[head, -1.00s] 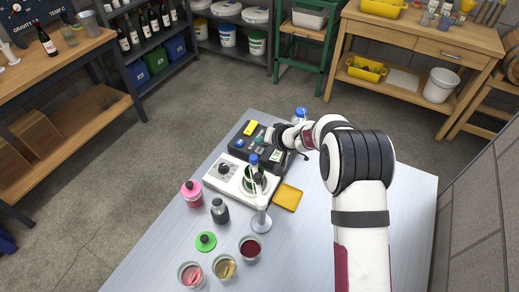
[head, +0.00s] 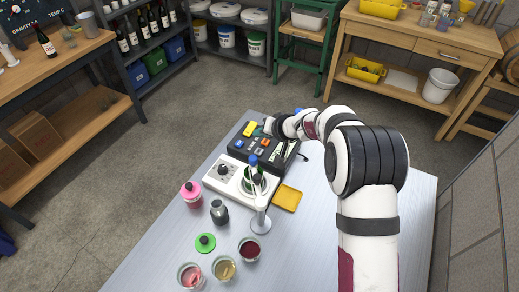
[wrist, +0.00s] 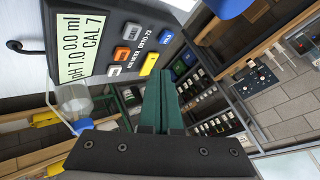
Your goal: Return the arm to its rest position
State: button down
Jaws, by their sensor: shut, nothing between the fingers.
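My gripper (head: 268,126) is over the far end of the dark pH meter (head: 262,148) in the head view. In the wrist view its green fingers (wrist: 160,100) are together with nothing between them. The meter's screen (wrist: 82,40) and its orange, yellow and blue buttons show at upper left there, apart from the fingertips. My arm reaches in from the right side of the bench, bent at a high elbow.
The bench's right side looks clear.

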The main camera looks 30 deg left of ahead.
jog(key=s+d+r+m+g+h, duration=0.1)
jog(key=s+d+r+m, duration=0.1)
jog(key=s+d+r, duration=0.6)
jog(key=s+d+r+m+g+h, duration=0.1)
jog(key=s+d+r, duration=0.45)
jog(key=d, duration=0.45)
jog(key=s+d+f+m+g+h, duration=0.1)
jog(key=s+d+m+h, duration=0.1)
jog(key=s+d, duration=0.5)
jog(key=s+d+f+m+g+h, duration=0.1)
jog(key=s+d+m, duration=0.3)
jog(key=s+d, duration=0.4)
jog(key=s+f+h, duration=0.1)
jog(key=s, duration=0.5)
jog(key=shift+s+d+m+h, duration=0.25)
jog(key=shift+d+m+h, duration=0.05)
jog(key=shift+m, duration=0.1)
